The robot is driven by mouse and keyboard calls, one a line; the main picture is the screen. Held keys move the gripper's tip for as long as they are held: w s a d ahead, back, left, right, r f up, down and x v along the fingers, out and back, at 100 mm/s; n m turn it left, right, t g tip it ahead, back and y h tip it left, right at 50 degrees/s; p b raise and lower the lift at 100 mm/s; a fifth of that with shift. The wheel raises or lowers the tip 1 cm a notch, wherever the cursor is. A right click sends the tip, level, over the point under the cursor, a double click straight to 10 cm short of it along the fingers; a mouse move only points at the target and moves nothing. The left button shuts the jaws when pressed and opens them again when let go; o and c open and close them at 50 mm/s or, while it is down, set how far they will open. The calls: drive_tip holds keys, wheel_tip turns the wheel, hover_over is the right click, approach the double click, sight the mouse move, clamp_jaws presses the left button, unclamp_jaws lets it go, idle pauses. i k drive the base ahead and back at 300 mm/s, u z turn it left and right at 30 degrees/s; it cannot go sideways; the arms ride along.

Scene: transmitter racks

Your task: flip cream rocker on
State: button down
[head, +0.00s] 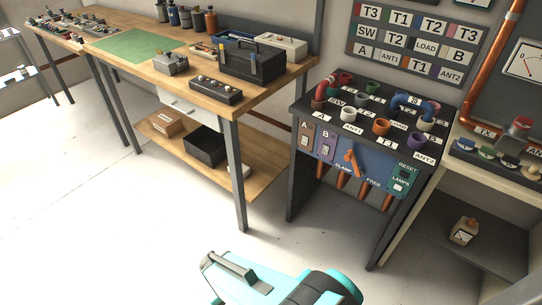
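A small pale, cream-looking rocker (398,187) sits at the right of the front panel of the dark console, under the label LAMPS. It is too small to tell which way it is tipped. The green RESET piece (404,174) is just above it. Two more switches sit at the panel's left, under the labels A (305,141) and B (325,149). An orange lever (351,160) stands at CLAMP, between them and the rocker. Teal and grey parts of my arm show at the bottom edge, well apart from the console. I cannot make out my gripper's fingertips.
The console top (328,111) holds coloured sockets and pipe bends. A wooden workbench (290,75) with a black toolbox (252,62) stands to the left. A pale shelf unit (455,166) adjoins on the right. The pale floor (150,220) in front is clear.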

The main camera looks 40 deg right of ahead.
sight(304, 141)
drive_tip(key=u, duration=0.4)
drive_tip(key=k, duration=0.25)
drive_tip(key=u, duration=1.65)
drive_tip(key=k, duration=0.65)
drive_tip(key=z, duration=0.35)
drive_tip(key=i, duration=1.7)
drive_tip(key=u, duration=0.25)
